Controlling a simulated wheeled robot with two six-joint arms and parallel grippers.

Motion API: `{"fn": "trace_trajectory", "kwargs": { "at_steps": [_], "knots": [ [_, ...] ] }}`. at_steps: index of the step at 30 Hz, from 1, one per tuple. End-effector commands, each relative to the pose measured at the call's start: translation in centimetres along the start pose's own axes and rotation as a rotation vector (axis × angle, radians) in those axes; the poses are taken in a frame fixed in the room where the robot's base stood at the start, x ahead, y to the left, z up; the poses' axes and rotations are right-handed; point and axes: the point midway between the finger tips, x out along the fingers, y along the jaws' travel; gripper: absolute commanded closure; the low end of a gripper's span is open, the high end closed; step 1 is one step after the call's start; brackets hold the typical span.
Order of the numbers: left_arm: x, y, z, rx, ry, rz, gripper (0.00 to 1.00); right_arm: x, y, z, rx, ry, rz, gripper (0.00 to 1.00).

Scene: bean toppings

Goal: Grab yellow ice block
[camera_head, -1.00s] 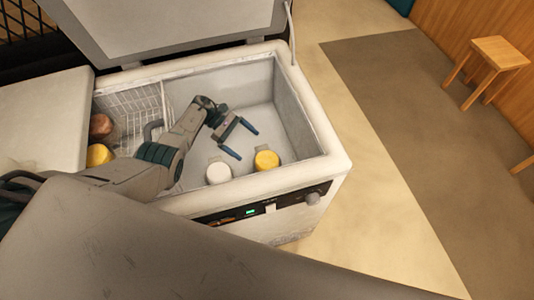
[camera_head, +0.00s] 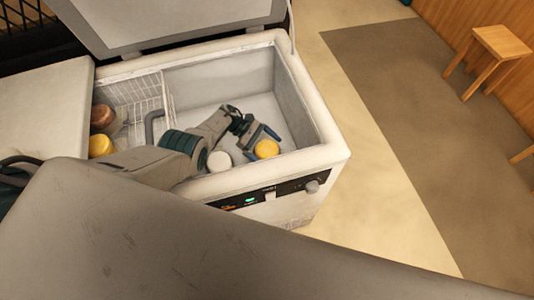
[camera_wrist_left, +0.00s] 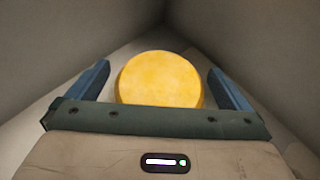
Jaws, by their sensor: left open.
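The yellow ice block (camera_head: 266,149) is a round yellow block in the front right corner of the open freezer. My left gripper (camera_head: 262,138) reaches down into the freezer and is right at the block. In the left wrist view the yellow ice block (camera_wrist_left: 160,79) sits between the two blue fingers of my left gripper (camera_wrist_left: 160,88). The fingers are open, with a gap on each side of the block. My right gripper does not show.
A white round block (camera_head: 219,161) lies left of the yellow one. The freezer (camera_head: 322,150) has high walls around my arm. A wire basket (camera_head: 138,104) on the left holds brown (camera_head: 102,117) and yellow round blocks (camera_head: 100,145). A wooden stool (camera_head: 502,42) stands far right.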

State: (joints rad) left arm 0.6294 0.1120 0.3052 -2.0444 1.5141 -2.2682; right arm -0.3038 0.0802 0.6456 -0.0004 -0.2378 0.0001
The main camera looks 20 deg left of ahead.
Motion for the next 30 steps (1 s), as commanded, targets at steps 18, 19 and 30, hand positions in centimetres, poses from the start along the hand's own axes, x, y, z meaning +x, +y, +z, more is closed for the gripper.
{"fn": "trace_trajectory", "kwargs": {
  "at_steps": [18, 19, 30],
  "knots": [
    [-0.1, 0.1, 0.1, 0.0, 0.0, 0.001, 0.6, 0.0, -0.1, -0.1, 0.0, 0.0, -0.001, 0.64],
    [-0.1, 0.1, 0.1, 0.0, 0.0, 0.001, 0.6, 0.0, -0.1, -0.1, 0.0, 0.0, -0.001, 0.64],
    [-0.9, 0.1, 1.5, 0.002, 0.0, 0.001, 0.6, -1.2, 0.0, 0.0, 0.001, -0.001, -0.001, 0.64]
  ]
}}
